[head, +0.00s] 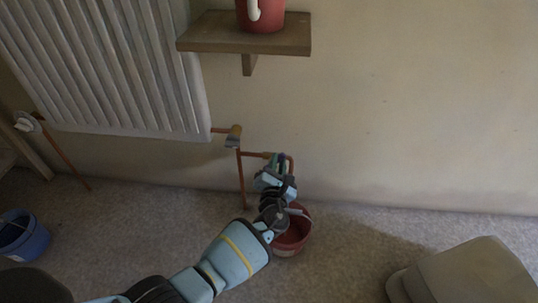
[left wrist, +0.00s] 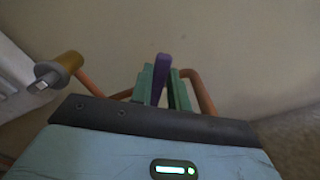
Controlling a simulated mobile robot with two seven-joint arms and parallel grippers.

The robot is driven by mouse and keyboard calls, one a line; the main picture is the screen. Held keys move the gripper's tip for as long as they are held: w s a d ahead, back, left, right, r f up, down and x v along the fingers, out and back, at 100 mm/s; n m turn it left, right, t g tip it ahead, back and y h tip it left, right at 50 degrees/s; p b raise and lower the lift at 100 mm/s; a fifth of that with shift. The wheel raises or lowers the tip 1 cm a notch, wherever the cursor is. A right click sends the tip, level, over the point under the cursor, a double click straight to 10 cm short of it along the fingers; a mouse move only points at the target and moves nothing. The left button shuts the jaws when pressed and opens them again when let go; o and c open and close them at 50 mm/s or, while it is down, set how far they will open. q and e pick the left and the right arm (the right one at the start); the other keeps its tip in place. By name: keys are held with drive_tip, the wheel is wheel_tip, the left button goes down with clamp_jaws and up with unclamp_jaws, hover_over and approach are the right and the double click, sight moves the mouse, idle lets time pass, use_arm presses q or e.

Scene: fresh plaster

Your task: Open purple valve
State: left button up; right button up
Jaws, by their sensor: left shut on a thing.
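The purple valve handle (left wrist: 160,78) stands between the two green fingers of my left gripper (left wrist: 162,86) in the left wrist view. The gripper is shut on it. In the head view my left gripper (head: 277,160) reaches the copper pipe below the radiator's right end and mostly covers the valve. The copper pipe (left wrist: 198,92) runs on both sides of the fingers and bends down at the right. The valve body is hidden behind the gripper. My right gripper is not in view.
A white radiator (head: 110,65) hangs at the left, with a brass fitting (head: 234,133) at its lower right. A wooden shelf (head: 245,36) holds a red container (head: 262,14). A red bucket (head: 291,240) stands below my gripper. A blue bucket (head: 27,240) stands at the left.

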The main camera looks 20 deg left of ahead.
use_arm(q)
drive_tip(key=shift+f+m, duration=0.15)
drive_tip(key=shift+m, duration=0.15)
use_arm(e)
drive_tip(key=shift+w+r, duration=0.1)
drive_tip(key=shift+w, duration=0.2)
use_arm(q)
drive_tip(key=m, duration=0.1)
drive_tip(key=f+m, duration=0.1)
drive_tip(key=m, duration=0.1)
drive_tip(key=d+m, duration=0.1)
drive_tip(key=shift+w+f+m, duration=0.1)
drive_tip(key=shift+f+m, duration=0.15)
drive_tip(key=shift+m, duration=0.05)
drive_tip(key=shift+o, duration=0.3)
drive_tip(key=shift+f+m, duration=0.1)
drive_tip(key=shift+m, duration=0.7)
drive_tip(key=shift+o, duration=0.4)
drive_tip(key=shift+d+f+m, duration=0.1)
drive_tip(key=shift+f+m, duration=0.05)
drive_tip(key=shift+m, duration=0.35)
drive_tip(key=shift+d+f+m, duration=0.15)
drive_tip(key=shift+f+m, duration=0.25)
drive_tip(key=shift+f, duration=0.15)
drive_tip(key=shift+c, duration=0.6)
drive_tip(key=shift+r, duration=0.15)
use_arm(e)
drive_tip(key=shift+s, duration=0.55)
